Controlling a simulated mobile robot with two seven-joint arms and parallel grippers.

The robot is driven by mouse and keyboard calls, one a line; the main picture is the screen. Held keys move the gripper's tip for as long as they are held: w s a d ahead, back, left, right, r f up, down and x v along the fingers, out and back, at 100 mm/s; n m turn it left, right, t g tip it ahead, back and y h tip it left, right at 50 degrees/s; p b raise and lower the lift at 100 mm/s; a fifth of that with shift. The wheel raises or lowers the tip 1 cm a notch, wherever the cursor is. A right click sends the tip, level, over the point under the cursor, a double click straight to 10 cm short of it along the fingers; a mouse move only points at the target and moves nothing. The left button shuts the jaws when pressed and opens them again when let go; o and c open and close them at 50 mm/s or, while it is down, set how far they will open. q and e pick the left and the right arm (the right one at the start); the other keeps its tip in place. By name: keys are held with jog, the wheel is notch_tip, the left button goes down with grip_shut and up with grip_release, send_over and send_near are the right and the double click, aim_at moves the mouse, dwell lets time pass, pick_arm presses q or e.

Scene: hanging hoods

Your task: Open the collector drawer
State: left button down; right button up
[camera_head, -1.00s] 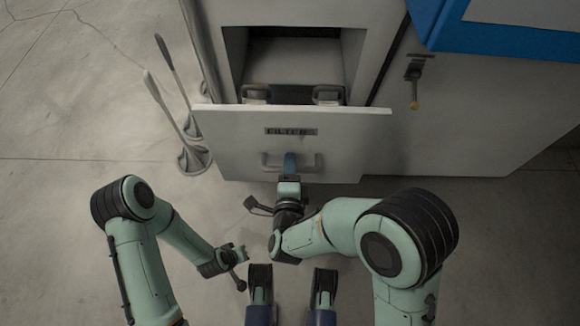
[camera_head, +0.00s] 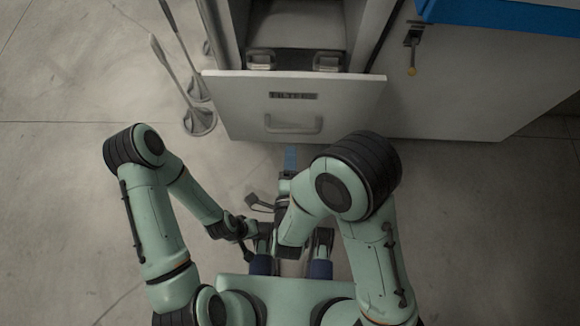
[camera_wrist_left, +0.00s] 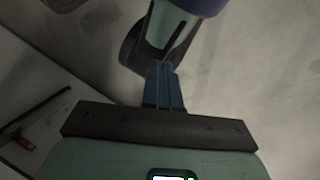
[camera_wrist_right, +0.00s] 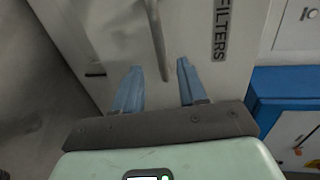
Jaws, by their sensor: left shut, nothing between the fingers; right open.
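The collector drawer has a pale front panel (camera_head: 240,115) labelled FILTERS, with a grey bar handle (camera_head: 293,128) below the label. It stands out from the cabinet, and its open top shows two grey handles (camera_head: 261,60) (camera_head: 327,61) inside. My right gripper (camera_head: 290,158) is open and empty, just in front of the bar handle and apart from it. In the right wrist view, the bar handle (camera_wrist_right: 157,40) lies beyond the gap between the blue fingers (camera_wrist_right: 158,88). My left gripper (camera_wrist_left: 164,86) is shut and empty, low in front of my body, away from the drawer.
Two long-handled tools with round bases (camera_head: 200,121) stand on the floor left of the drawer. The floor (camera_head: 80,180) before the drawer is clear.

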pick_arm(q)
jog(key=shift+g, duration=0.5)
jog(key=shift+s+d+r+p, duration=0.15)
jog(key=shift+s+r+p, duration=0.35)
jog(key=shift+r+p, duration=0.25)
jog(key=shift+s+d+r+p, duration=0.1)
jog(key=shift+s+r+p, duration=0.45)
jog(key=shift+r, duration=0.2)
jog(key=shift+s+d+r+p, duration=0.15)
jog(key=shift+s+r+p, duration=0.3)
jog(key=shift+r+p, duration=0.3)
pick_arm(e)
jog(key=shift+v, duration=1.5)
